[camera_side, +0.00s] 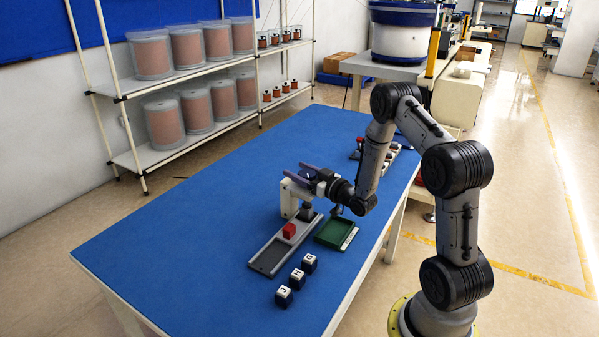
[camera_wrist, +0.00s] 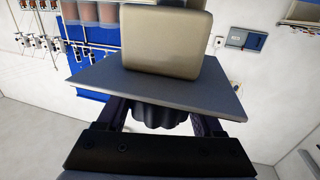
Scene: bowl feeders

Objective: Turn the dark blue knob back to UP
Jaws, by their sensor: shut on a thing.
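My gripper (camera_side: 303,178) is at the white stand (camera_side: 288,200) on the blue table, its fingers level above the stand's top. In the wrist view, a dark ridged knob (camera_wrist: 160,117) sits between the fingers under a blue-grey plate (camera_wrist: 100,78), with a beige block (camera_wrist: 165,42) behind it. My gripper is shut on this knob. Most of the knob is hidden by the plate and the gripper, and no UP mark or pointer can be read. In the side view the knob is hidden by my gripper.
Dark cubes with white lettered tops (camera_side: 298,278) stand nearer the front. The table's (camera_side: 190,240) left half is clear.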

